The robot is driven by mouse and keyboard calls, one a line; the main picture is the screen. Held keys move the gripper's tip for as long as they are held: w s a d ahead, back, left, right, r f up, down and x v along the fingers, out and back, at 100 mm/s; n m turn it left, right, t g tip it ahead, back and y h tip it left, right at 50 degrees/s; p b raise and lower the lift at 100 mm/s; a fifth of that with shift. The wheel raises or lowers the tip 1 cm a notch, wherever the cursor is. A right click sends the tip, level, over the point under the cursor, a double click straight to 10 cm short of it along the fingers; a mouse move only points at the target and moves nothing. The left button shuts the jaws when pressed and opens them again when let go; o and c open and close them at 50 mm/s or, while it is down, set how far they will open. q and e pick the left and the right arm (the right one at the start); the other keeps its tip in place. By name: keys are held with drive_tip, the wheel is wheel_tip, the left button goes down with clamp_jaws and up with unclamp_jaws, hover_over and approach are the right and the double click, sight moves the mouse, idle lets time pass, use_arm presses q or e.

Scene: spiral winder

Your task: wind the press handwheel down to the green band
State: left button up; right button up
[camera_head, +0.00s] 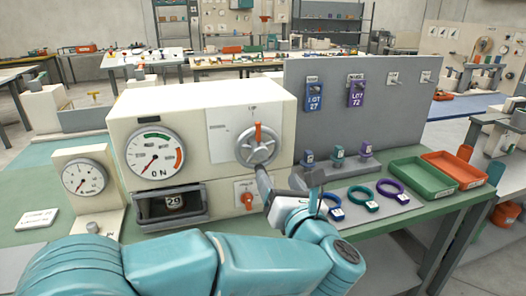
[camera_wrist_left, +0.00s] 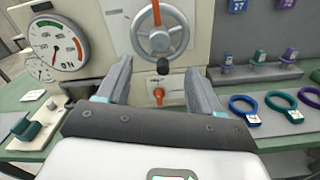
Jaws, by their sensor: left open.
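The press handwheel (camera_head: 257,147) is a grey spoked wheel with an orange mark at its top, on the front of the cream press (camera_head: 205,108). It also shows at the top of the left wrist view (camera_wrist_left: 161,38), with a dark knob at its lower rim. The dial (camera_head: 156,154) left of it has a green band along its top and a red-orange band at its right. Its red needle points to the lower left, outside the green. My left gripper (camera_head: 287,187) is open and empty, just below the wheel. In the left wrist view its fingers (camera_wrist_left: 160,82) straddle the space beneath the knob.
A small orange switch (camera_head: 248,197) sits below the wheel. A smaller gauge (camera_head: 85,177) stands at left, and a dark-framed window (camera_head: 172,205) lies under the dial. Coloured rings (camera_head: 364,198), a green tray (camera_head: 421,178) and an orange tray (camera_head: 455,168) lie to the right.

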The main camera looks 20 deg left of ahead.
sight(262, 153)
use_arm(q)
drive_tip(key=p+x, duration=0.2)
drive_tip(key=x, duration=0.8)
drive_tip(key=shift+w+a, duration=0.25)
drive_tip(key=shift+a, duration=0.05)
drive_tip(key=shift+w+a+p, duration=0.3)
drive_tip(key=shift+w+a, duration=0.05)
drive_tip(key=shift+w, duration=0.2)
drive_tip(key=c, duration=1.1)
